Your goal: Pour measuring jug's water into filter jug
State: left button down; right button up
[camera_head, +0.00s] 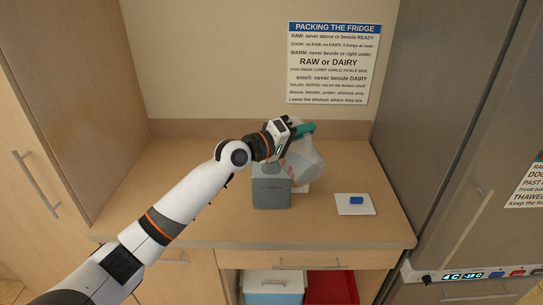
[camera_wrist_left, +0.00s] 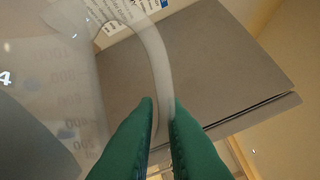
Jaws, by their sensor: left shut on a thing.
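The measuring jug (camera_head: 306,162) is translucent and pale. My left gripper (camera_head: 303,130), with green fingers, is shut on the jug's handle. In the left wrist view the fingers (camera_wrist_left: 162,108) close around the clear handle, and the jug's printed scale (camera_wrist_left: 72,92) shows at the left. The filter jug stands upright on the counter. My wrist hides part of its top, and I cannot see water flowing. My right gripper is not in view.
A white board (camera_head: 345,210) with a small blue block (camera_head: 356,200) lies right of the jugs. The wooden counter (camera_head: 190,165) is clear at the left. A grey fridge (camera_head: 430,150) stands at the right. Below are a light blue box (camera_head: 272,290) and a red bin (camera_head: 332,288).

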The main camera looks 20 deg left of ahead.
pick_arm(q)
jog(key=shift+w+a+r+n+b, duration=0.15)
jog(key=shift+w+a+n+b, duration=0.6)
jog(key=shift+a+b, duration=0.2)
dwell(0.3)
